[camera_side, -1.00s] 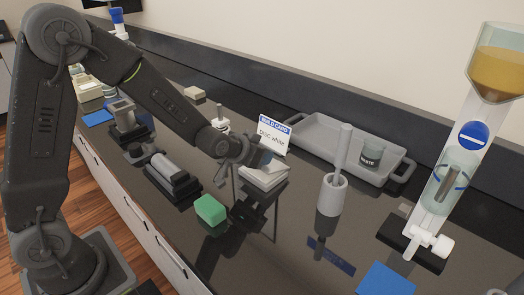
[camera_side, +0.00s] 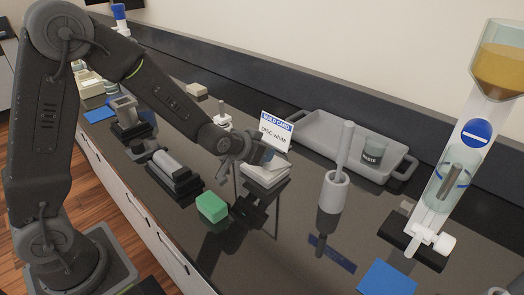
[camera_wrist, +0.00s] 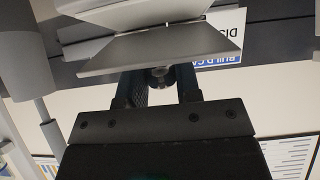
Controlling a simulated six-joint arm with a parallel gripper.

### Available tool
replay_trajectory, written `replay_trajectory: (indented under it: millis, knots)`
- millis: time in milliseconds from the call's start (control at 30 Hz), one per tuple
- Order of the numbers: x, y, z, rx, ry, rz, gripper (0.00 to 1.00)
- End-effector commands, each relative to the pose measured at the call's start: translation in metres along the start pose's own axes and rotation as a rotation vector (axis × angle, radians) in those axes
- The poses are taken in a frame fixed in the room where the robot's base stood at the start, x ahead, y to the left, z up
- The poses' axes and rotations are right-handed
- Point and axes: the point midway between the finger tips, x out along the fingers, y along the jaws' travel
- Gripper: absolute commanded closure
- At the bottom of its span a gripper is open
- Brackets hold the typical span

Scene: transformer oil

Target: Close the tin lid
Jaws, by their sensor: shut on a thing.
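The pale grey tin (camera_side: 266,174) stands on the dark counter in front of the build card. Its flat lid (camera_wrist: 160,45) fills the upper middle of the wrist view, tilted away from the light tin body (camera_wrist: 140,14). My gripper (camera_side: 254,155) is at the tin's upper back left in the side view. In the wrist view my gripper's fingers (camera_wrist: 160,78) reach up to the lid's edge and are shut on it. The fingertips are hidden behind the lid.
The build card (camera_side: 277,131), reading "DISC: white", stands close behind the tin. A green block (camera_side: 211,207) lies in front left, and a grey-black fixture (camera_side: 174,174) is farther left. A white holder (camera_side: 333,192) and grey tray (camera_side: 312,125) stand to the right.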

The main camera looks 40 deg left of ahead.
Motion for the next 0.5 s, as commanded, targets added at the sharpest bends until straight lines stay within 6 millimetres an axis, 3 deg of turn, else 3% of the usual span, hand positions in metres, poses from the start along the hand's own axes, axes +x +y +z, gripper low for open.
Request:
replay_trajectory:
  millis: [33,300,333,500]
  knots:
    - [0.001,0.0001,0.0137,0.002,-0.039,0.001,1.0]
    - [0.001,0.0001,0.0137,0.002,-0.039,0.001,1.0]
    - [0.001,0.0001,0.0137,0.002,-0.039,0.001,0.68]
    - [0.0007,0.0,0.0109,0.001,-0.032,0.0,0.52]
